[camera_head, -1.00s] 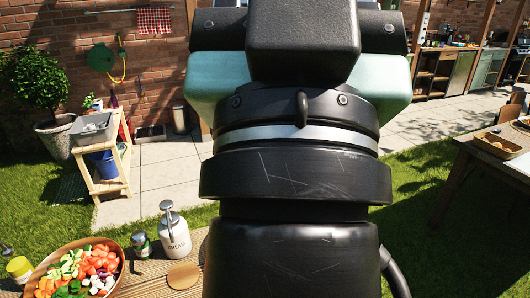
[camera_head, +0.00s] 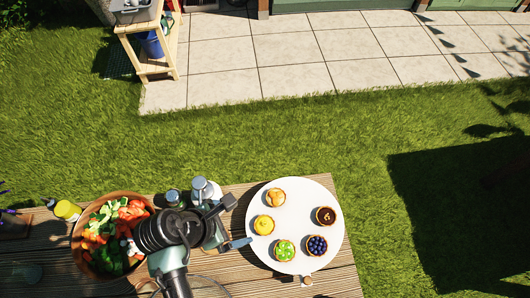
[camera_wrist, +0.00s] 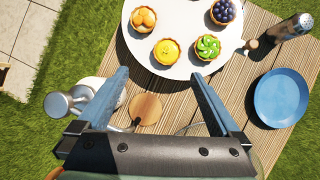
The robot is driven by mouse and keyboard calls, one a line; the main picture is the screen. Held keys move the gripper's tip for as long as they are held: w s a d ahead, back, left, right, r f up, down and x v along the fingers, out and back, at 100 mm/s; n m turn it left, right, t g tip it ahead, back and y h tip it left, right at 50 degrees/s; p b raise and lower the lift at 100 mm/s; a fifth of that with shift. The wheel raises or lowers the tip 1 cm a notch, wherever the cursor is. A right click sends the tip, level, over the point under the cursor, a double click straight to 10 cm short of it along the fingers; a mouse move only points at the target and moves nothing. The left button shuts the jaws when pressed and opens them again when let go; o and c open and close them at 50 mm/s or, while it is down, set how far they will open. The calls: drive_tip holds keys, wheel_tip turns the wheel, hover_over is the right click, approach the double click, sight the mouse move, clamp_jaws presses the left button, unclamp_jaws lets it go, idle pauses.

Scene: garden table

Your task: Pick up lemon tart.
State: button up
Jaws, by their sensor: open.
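The lemon tart (camera_head: 264,225) is a yellow tart on the left side of a round white plate (camera_head: 296,258). In the wrist view the lemon tart (camera_wrist: 166,52) lies near the plate's near edge, ahead of the space between my fingers. My gripper (camera_wrist: 160,75) is open and empty, with its two blue fingers apart. In the head view my gripper (camera_head: 236,222) is left of the plate, close to the lemon tart but apart from it.
Other tarts share the plate: orange-topped (camera_head: 275,197), green (camera_head: 284,249), blueberry (camera_head: 317,245) and dark (camera_head: 325,215). A salad bowl (camera_head: 77,238) and a grey-white dispenser (camera_head: 201,188) stand left. A blue plate (camera_wrist: 281,98), a shaker (camera_wrist: 290,27) and a wooden disc (camera_wrist: 145,108) show in the wrist view.

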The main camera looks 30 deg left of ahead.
drive_tip(key=s+d+f, duration=0.1)
drive_tip(key=f, duration=0.1)
approach(263, 225)
drive_tip(key=f, duration=0.2)
drive_tip(key=shift+w+d+f+n, duration=0.25)
drive_tip(key=shift+d+f+n, duration=0.1)
drive_tip(key=shift+d+n, duration=0.05)
drive_tip(key=shift+w+p+x, duration=0.25)
drive_tip(key=shift+p+x, duration=0.2)
drive_tip(key=shift+x, duration=2.55)
drive_tip(key=shift+r, duration=0.15)
drive_tip(key=c, duration=1.3)
